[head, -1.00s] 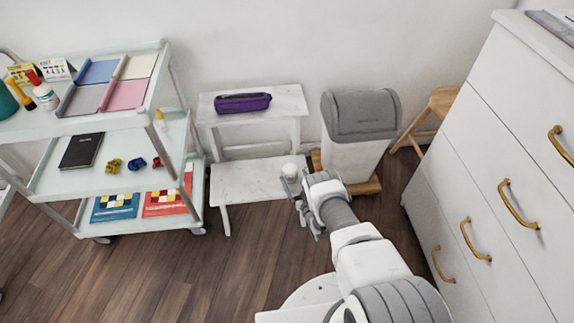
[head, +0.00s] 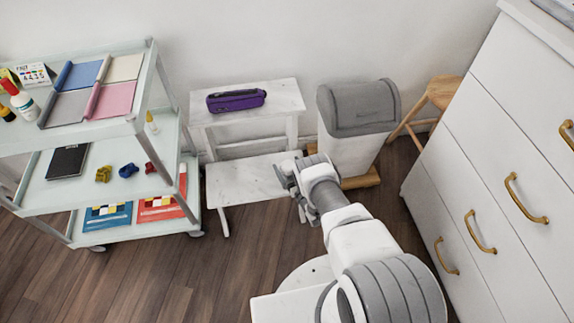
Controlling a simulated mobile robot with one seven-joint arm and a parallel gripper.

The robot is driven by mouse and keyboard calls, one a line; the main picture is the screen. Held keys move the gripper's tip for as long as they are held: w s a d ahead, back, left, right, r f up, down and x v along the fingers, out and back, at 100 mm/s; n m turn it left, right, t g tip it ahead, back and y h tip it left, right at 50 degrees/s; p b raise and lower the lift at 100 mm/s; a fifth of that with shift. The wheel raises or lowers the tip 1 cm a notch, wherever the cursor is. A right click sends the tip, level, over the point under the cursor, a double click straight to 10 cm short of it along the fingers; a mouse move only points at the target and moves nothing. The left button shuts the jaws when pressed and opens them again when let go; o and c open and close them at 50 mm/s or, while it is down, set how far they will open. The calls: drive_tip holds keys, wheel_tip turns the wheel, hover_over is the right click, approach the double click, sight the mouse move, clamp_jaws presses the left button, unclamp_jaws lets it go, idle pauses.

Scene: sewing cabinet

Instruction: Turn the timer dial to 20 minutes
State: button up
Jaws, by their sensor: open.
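My gripper (head: 284,177) is open over the right end of the lower white step (head: 235,181). The gripper and wrist cover that end of the step. No timer or dial can be made out now. A small white rounded thing showed at the gripper a second ago, perhaps the timer; it is now hidden or blends with the gripper. I cannot tell whether the fingers touch anything.
A purple case (head: 236,100) lies on the upper step (head: 285,94). A grey-lidded white bin (head: 358,108) and wooden stool (head: 440,92) stand behind my arm. A white drawer cabinet (head: 478,180) is at right, a loaded cart (head: 95,200) at left.

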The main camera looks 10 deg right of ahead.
drive_tip(key=c, duration=1.3)
drive_tip(key=shift+o, duration=0.2)
drive_tip(key=shift+m+h, duration=0.5)
drive_tip(key=shift+h, duration=0.3)
drive_tip(key=shift+m+h, duration=1.9)
drive_tip(key=shift+h, duration=1.1)
drive_tip(key=o, duration=1.3)
drive_tip(key=shift+c, duration=0.2)
drive_tip(key=shift+s, duration=0.2)
